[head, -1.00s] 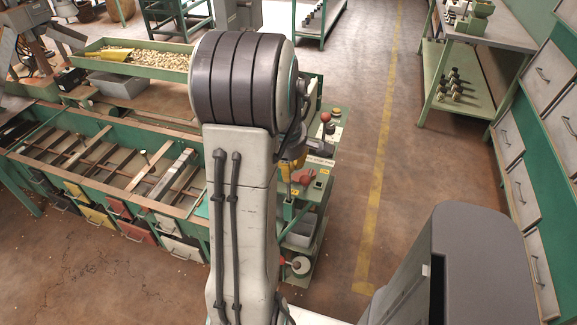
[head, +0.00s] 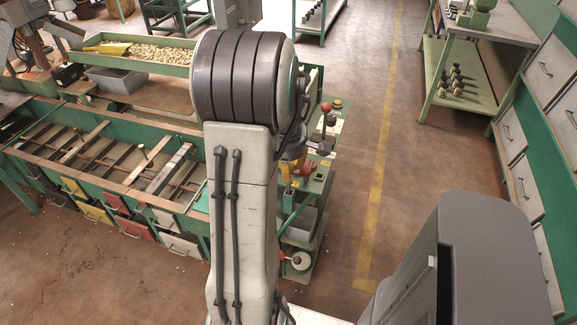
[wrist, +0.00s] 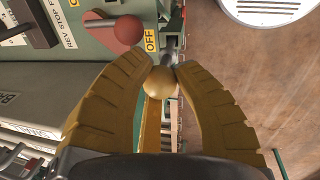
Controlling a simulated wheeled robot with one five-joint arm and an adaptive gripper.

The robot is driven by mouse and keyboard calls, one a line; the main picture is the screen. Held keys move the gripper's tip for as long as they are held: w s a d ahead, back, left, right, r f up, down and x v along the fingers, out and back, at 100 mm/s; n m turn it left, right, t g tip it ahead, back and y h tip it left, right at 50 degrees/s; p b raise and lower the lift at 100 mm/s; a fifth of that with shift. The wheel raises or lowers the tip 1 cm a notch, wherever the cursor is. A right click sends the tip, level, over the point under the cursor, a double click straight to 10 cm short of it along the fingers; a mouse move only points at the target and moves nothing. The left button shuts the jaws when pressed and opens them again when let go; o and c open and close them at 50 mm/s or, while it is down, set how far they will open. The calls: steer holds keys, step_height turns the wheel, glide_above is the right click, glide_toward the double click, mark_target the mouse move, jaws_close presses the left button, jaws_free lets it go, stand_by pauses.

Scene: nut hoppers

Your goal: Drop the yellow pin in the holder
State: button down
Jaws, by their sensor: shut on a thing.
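The yellow pin shows its round ball head (wrist: 160,84) in the wrist view. The rest of the pin is hidden below the ball. In the head view my arm hides most of the gripper, and only some yellow shows beside the arm. I cannot pick out the holder with certainty. A dark rod-like part shows just beyond the fingertips in the wrist view.
A green machine end carries a red knob (wrist: 122,30), an OFF label (wrist: 150,39) and a dark lever (wrist: 36,22). A red-balled lever (head: 326,107) stands there too. The drawer bench (head: 100,210) lies left. Open floor (head: 345,230) lies right of the machine.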

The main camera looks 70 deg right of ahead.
steer(key=shift+f+b, duration=1.6)
steer(key=shift+f, duration=0.35)
steer(key=c, duration=0.9)
jaws_free()
steer(key=shift+r, duration=0.1)
steer(key=shift+c, duration=0.2)
steer(key=shift+r, duration=0.15)
steer(key=shift+r, duration=0.65)
step_height(320, 180, up, 10)
steer(key=a, duration=0.2)
steer(key=shift+s+a, duration=0.15)
steer(key=shift+a, duration=0.15)
steer(key=shift+r, duration=0.1)
step_height(320, 180, up, 9)
steer(key=a+p, duration=0.1)
steer(key=p, duration=0.6)
steer(key=shift+s+a, duration=0.15)
steer(key=shift+a, duration=0.2)
